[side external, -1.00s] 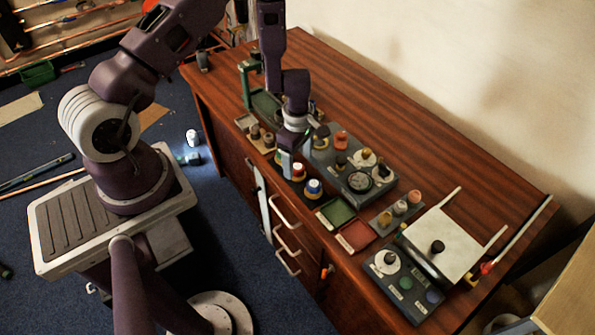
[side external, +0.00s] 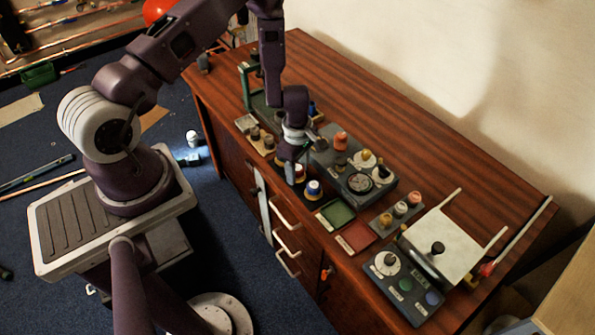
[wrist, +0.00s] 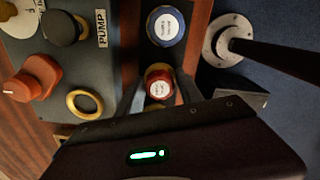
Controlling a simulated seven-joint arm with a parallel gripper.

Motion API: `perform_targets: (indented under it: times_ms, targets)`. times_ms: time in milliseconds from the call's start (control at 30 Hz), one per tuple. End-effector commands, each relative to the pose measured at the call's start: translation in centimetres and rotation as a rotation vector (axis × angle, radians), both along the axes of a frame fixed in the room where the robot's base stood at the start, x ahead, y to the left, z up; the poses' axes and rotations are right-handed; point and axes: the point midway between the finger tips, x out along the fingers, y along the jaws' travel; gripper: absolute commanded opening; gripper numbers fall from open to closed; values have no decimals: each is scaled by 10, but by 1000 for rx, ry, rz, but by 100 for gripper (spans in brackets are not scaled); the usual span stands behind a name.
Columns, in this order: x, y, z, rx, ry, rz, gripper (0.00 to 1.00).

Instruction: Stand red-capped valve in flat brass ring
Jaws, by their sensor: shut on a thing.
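The red-capped valve (wrist: 159,82) stands between the two fingers of my gripper (wrist: 159,92) in the wrist view. My gripper is shut on it. In the side view my gripper (side external: 291,178) is low at the front edge of the bench and covers part of the valve (side external: 300,168). I cannot tell whether the valve is clear of its base. The flat brass ring (wrist: 85,103) lies empty on the dark pump panel, left of and a little below the valve in the wrist view. In the side view I cannot make out the ring.
A blue-capped valve (wrist: 165,25) stands close beside the red one, also in the side view (side external: 314,188). An orange knob (wrist: 35,78) and a black knob (wrist: 62,28) rise near the ring. Green (side external: 337,212) and red (side external: 356,236) trays lie to the right.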

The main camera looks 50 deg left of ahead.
Motion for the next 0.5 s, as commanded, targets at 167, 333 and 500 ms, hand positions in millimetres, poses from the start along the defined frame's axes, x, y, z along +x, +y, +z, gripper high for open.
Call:
perform_targets:
  times_ms: [167,333,500]
  targets:
    - [1,1,17,2,-3,-1,0]
    - [2,0,60,4,-6,-4,0]
    - [3,0,92,4,-4,-7,0]
